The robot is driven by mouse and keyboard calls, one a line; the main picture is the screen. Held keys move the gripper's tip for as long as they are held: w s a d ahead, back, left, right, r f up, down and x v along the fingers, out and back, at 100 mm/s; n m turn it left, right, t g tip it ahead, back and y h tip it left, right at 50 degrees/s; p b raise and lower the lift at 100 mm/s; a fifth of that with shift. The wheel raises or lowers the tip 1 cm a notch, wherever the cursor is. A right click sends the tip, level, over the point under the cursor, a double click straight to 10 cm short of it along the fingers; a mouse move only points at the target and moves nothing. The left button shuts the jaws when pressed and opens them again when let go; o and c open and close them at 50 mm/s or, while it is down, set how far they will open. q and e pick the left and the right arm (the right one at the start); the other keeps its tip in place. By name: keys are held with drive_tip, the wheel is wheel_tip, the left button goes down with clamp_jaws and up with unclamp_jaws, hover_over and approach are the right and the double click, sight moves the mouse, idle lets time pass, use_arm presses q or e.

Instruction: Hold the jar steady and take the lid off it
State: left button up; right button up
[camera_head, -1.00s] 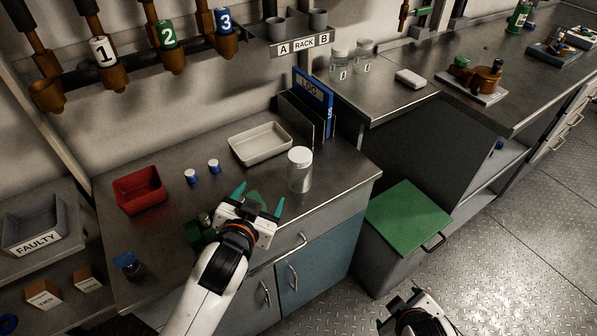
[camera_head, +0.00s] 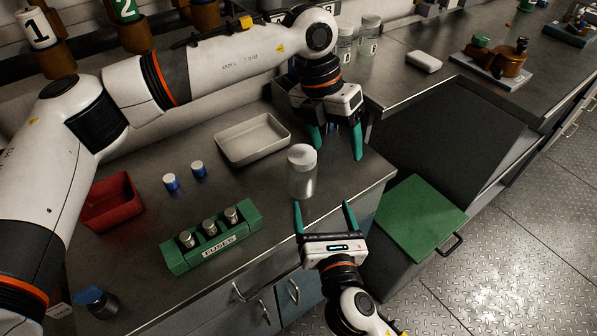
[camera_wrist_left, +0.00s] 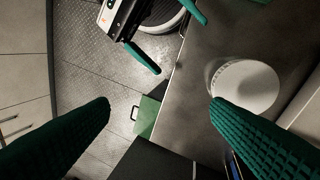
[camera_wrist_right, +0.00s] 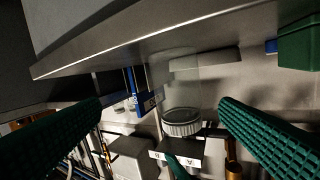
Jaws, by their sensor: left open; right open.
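The clear jar (camera_head: 302,181) stands upright on the steel bench near its front right edge, with its white lid (camera_head: 302,154) on top. My left gripper (camera_head: 337,148) is open and empty, above the bench just behind and right of the jar, fingers pointing down. In the left wrist view the lid (camera_wrist_left: 247,86) is beside one fingertip, not between the fingers. My right gripper (camera_head: 322,204) is open and empty in front of the jar at the bench edge, fingers pointing toward it. In the right wrist view the jar (camera_wrist_right: 172,82) appears inverted, ahead between the fingers.
A white tray (camera_head: 223,150) lies behind left of the jar. A green fuse rack (camera_head: 180,262) stands front left, near two small blue-and-white caps and a red bin (camera_head: 85,213). Binders behind the jar are mostly hidden by my left arm. A green-topped box (camera_head: 422,214) stands right, below bench height.

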sight(300, 166)
use_arm(q)
drive_tip(key=w+a+y, duration=0.1)
drive_tip(key=a, duration=0.1)
drive_tip(key=w+a+r+t+y, duration=0.1)
drive_tip(key=w+a+r+n+y, duration=0.1)
drive_tip(key=a, duration=0.1)
drive_tip(key=shift+w+a+r, duration=0.1)
drive_tip(key=shift+w+a, duration=0.25)
drive_tip(key=shift+w, duration=0.05)
use_arm(e)
drive_tip(key=a+n, duration=0.1)
drive_tip(key=w+a+n+y, duration=0.1)
drive_tip(key=shift+w+a+r+n, duration=0.1)
drive_tip(key=shift+w+r+n, duration=0.05)
drive_tip(key=shift+r+n, duration=0.2)
drive_tip(key=x, duration=1.1)
use_arm(q)
drive_tip(key=shift+s, duration=0.1)
use_arm(e)
drive_tip(key=shift+c, duration=0.4)
